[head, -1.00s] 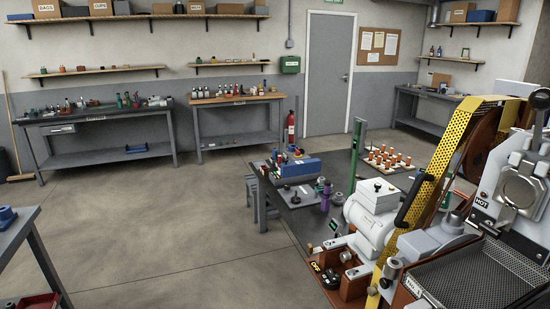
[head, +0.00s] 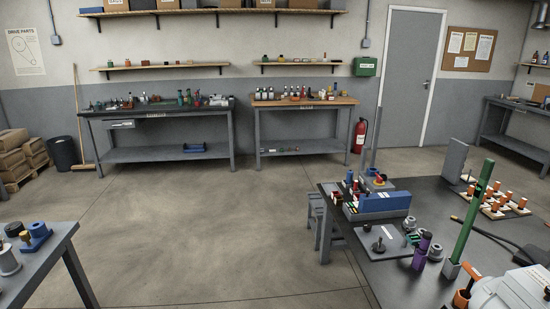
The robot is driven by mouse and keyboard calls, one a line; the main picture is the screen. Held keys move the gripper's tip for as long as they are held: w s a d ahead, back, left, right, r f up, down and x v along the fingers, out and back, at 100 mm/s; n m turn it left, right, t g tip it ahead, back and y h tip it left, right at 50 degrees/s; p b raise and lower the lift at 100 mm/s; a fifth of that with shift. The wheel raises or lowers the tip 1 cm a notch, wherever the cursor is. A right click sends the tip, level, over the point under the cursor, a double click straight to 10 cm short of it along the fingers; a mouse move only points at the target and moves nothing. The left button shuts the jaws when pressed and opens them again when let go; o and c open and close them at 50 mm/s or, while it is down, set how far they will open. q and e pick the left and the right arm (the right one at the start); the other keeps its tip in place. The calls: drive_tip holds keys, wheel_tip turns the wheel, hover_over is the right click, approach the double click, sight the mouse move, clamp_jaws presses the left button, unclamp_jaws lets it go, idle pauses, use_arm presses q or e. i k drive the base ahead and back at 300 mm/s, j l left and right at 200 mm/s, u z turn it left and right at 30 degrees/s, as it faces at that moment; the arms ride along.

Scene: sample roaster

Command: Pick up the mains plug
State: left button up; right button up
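I cannot make out the mains plug in the head view. A dark cable (head: 485,231) runs across the dark table at the right towards a dark, unclear shape near the picture's right edge. Whether a plug is on its end I cannot tell. Neither of my grippers is in view.
The dark table (head: 386,268) at right holds a blue block (head: 384,202), purple cylinders (head: 421,250), a green post (head: 473,212) and orange-topped pieces. A stool (head: 315,222) stands beside it. A grey table (head: 48,262) is at left. The middle floor (head: 220,230) is clear.

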sight(348, 180)
drive_tip(key=i, duration=1.1)
drive_tip(key=i+j, duration=0.1)
drive_tip(key=i, duration=0.95)
drive_tip(key=i+j+z, duration=0.1)
drive_tip(key=i+z, duration=0.4)
drive_tip(key=i+j+z, duration=0.25)
drive_tip(key=i+z, duration=0.25)
drive_tip(key=i+j+z, duration=0.3)
drive_tip(key=z, duration=0.2)
drive_tip(key=i+j+z, duration=0.25)
drive_tip(key=j+z, duration=0.2)
drive_tip(key=j, duration=0.2)
